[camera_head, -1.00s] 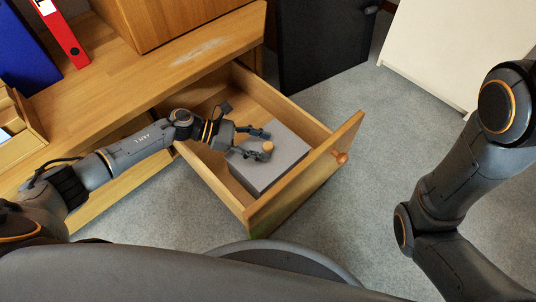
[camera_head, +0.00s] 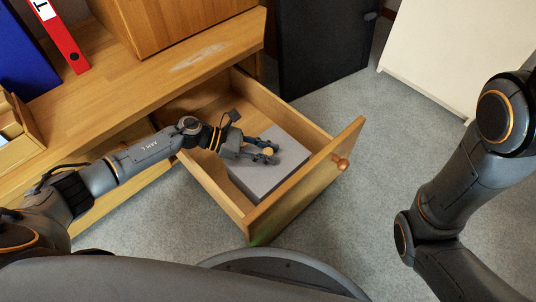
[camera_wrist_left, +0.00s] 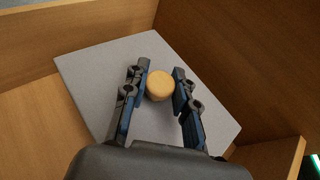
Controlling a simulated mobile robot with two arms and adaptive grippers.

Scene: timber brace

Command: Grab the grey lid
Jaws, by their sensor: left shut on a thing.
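The grey lid (camera_head: 263,184) is a flat square top with a small round wooden knob (camera_head: 268,152), on a box inside the open drawer. In the left wrist view the lid (camera_wrist_left: 92,68) fills much of the drawer, with the knob (camera_wrist_left: 159,85) near its middle. My left gripper (camera_head: 270,153) is over the lid, its two fingers on either side of the knob and shut on it. In the left wrist view the fingertips of the left gripper (camera_wrist_left: 160,82) flank the knob. The lid appears to lie flat. My right arm is at the right, its gripper out of view.
The wooden drawer (camera_head: 306,181) is pulled out, its walls close around the box. Its round handle (camera_head: 342,161) faces right. A wooden desk (camera_head: 90,95) holds a red binder (camera_head: 62,35) and a blue binder (camera_head: 22,62). A dark cabinet (camera_head: 325,50) stands behind. Carpet is clear at right.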

